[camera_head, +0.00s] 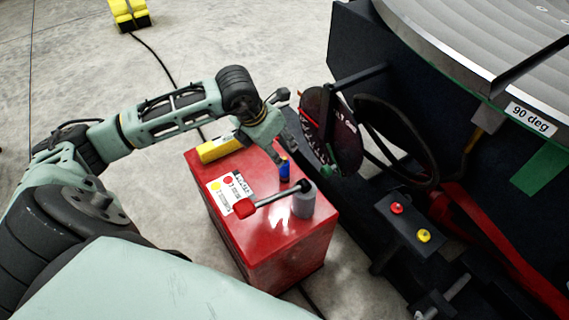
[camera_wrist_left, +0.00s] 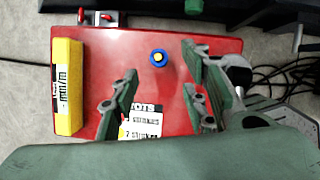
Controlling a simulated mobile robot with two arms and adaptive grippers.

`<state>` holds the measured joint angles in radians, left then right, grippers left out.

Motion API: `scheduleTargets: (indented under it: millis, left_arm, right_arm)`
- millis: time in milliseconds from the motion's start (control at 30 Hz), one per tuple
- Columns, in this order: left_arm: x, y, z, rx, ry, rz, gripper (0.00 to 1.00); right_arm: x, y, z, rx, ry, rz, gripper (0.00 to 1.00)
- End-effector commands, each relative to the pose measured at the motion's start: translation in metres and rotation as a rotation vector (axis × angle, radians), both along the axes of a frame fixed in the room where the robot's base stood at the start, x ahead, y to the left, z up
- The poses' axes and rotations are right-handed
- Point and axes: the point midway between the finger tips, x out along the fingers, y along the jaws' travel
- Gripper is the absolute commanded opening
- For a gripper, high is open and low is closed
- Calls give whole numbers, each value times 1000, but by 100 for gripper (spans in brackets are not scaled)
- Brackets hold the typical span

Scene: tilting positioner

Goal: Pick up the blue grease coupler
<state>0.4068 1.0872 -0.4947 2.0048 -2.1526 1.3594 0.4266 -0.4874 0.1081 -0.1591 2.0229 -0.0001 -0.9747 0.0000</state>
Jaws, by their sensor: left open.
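The blue grease coupler (camera_head: 284,170) stands upright on the top of a red box (camera_head: 285,245), beside the grey lever post. In the left wrist view the coupler (camera_wrist_left: 159,58) shows from above as a blue ring with a yellowish centre. My left gripper (camera_head: 288,150) is open above the red box, close to the coupler. In the left wrist view its two fingers (camera_wrist_left: 161,65) are spread, with the coupler between and just beyond their tips. Nothing is held. My right gripper is not in view.
A grey post (camera_head: 303,201) with a red-ended lever (camera_head: 244,207) stands close to the coupler. A yellow block (camera_head: 219,150) and a printed card (camera_head: 230,192) lie on the box. A handwheel (camera_head: 398,140) and dark machine frame stand to the right.

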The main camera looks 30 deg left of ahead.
Motion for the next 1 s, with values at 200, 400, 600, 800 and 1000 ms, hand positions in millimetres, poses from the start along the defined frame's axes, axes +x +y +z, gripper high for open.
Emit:
scheduleTargets:
  millis: [200,400,600,800,1000]
  left_arm:
    - [0,0,-28,-1,0,0,42]
    - [0,0,-50,-2,-1,-1,42]
    - [2,-1,-61,-2,-1,0,42]
    - [9,-2,-77,-3,1,0,42]
    - [13,-3,-89,-2,0,-1,42]
  right_arm:
    - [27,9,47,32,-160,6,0]
    - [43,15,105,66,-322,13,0]
    - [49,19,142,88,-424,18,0]
    - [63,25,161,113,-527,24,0]
    - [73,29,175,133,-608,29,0]
